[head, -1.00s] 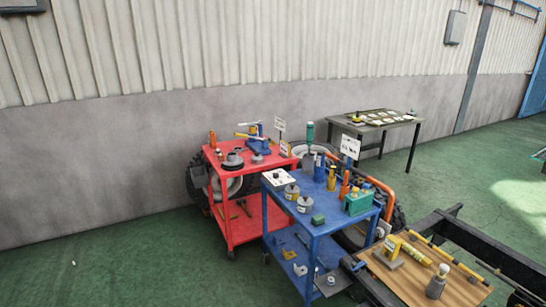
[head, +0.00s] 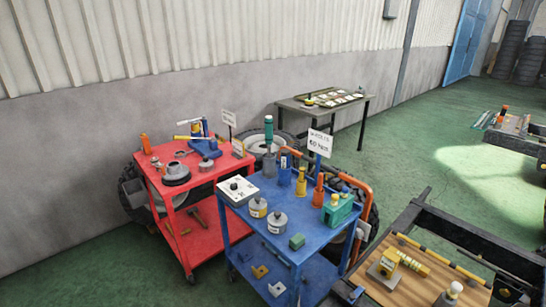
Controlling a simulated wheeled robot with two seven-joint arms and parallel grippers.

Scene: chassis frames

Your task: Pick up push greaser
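I cannot tell for sure which item is the push greaser. Several small upright tools stand on the blue cart (head: 262,200): a tall green-topped tool (head: 268,130), a blue cylinder (head: 284,170), a yellow bottle-like piece (head: 301,182) and an orange piece (head: 318,190). Neither of my grippers is in view.
A dark chassis frame with a wooden board (head: 420,280) is at right. A table (head: 325,105) stands behind. Green floor is open at left front.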

